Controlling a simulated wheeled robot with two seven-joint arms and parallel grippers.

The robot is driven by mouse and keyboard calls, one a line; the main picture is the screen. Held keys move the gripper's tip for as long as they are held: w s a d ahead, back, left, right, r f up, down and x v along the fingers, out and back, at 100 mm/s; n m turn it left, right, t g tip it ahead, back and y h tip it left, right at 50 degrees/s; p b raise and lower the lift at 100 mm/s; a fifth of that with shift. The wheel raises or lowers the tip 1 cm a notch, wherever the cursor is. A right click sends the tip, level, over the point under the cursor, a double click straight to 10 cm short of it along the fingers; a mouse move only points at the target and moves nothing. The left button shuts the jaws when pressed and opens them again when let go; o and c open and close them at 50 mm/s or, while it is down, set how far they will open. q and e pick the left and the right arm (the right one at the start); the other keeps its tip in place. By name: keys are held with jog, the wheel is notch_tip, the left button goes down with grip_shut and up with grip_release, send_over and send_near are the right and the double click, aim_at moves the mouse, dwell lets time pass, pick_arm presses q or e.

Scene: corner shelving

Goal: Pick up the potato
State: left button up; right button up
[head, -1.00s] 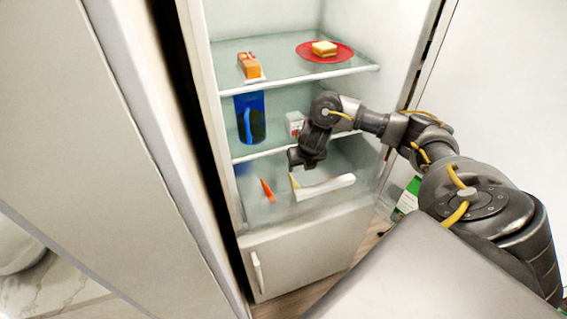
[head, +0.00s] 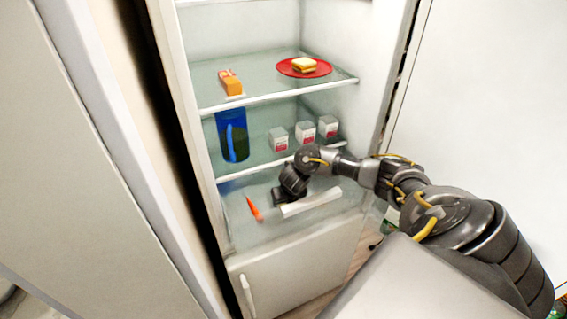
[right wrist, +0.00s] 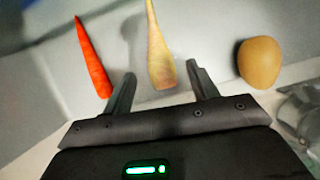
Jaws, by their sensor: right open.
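The potato (right wrist: 259,63) is a brown oval in the right wrist view, to the right of my right gripper (right wrist: 160,74) and apart from its fingers. The gripper is open, and a pale, tapered, parsnip-like vegetable (right wrist: 159,60) shows between and beyond its fingertips. I cannot tell whether they touch. In the head view the right gripper (head: 281,196) points down into the fridge's lower compartment, and the potato cannot be made out there. My left gripper is in neither view.
Above are a blue jug (head: 232,135), white cartons (head: 305,133), a red plate with a sandwich (head: 288,72) and an orange box (head: 231,83).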

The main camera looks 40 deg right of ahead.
jog(key=x, duration=0.4)
jog(key=shift+r, duration=0.1)
jog(key=c, duration=1.1)
jog(key=shift+o, duration=0.2)
notch_tip(320, 180, up, 7)
jog(key=shift+r, duration=0.2)
jog(key=s+d+b, duration=0.2)
jog(key=d+b, duration=0.2)
jog(key=d, duration=0.4)
jog(key=s+d+b, duration=0.3)
jog(key=d+b, duration=0.1)
jog(key=d, duration=0.5)
jog(key=shift+s+f, duration=0.15)
jog(key=shift+f, duration=0.05)
